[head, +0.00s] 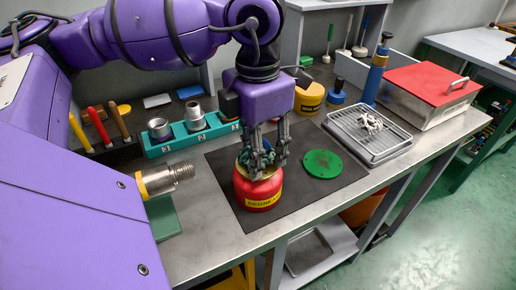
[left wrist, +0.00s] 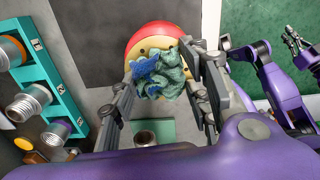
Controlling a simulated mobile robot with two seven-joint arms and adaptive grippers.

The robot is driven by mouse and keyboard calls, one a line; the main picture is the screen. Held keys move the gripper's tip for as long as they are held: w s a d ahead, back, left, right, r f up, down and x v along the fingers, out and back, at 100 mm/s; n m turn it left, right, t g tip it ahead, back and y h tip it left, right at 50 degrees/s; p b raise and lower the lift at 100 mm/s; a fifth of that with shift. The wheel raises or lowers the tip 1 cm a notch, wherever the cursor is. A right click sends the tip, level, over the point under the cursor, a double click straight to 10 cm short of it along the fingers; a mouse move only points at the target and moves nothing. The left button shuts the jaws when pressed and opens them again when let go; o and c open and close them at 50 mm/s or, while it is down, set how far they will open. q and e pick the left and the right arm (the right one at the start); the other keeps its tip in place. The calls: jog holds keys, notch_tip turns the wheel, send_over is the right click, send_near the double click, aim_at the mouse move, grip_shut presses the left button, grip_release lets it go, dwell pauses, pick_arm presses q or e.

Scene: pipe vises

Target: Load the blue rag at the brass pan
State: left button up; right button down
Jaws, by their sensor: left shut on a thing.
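My left gripper (head: 265,162) points down over the red can (head: 258,193) labelled as degreaser. Its fingers are shut on a crumpled cloth, the blue rag (left wrist: 145,69), which also shows between the fingers in the head view (head: 257,163). The cloth looks mostly teal-green with a bright blue part; I cannot tell if these are one cloth. The brass pan (left wrist: 148,45) tops the can, with small holes, partly hidden under the cloth. The cloth is at the pan; whether it touches is unclear. My right gripper (left wrist: 291,40) is small at the upper right of the left wrist view.
The can stands on a dark mat (head: 225,165) beside a green disc (head: 322,163). A teal holder (head: 190,140) with metal fittings is behind left. A wire-rack tray (head: 385,146) with a pale crumpled item and a red-lidded box (head: 432,85) stand right. A threaded pipe (head: 170,179) juts out at left.

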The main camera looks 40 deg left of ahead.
dwell(0.5)
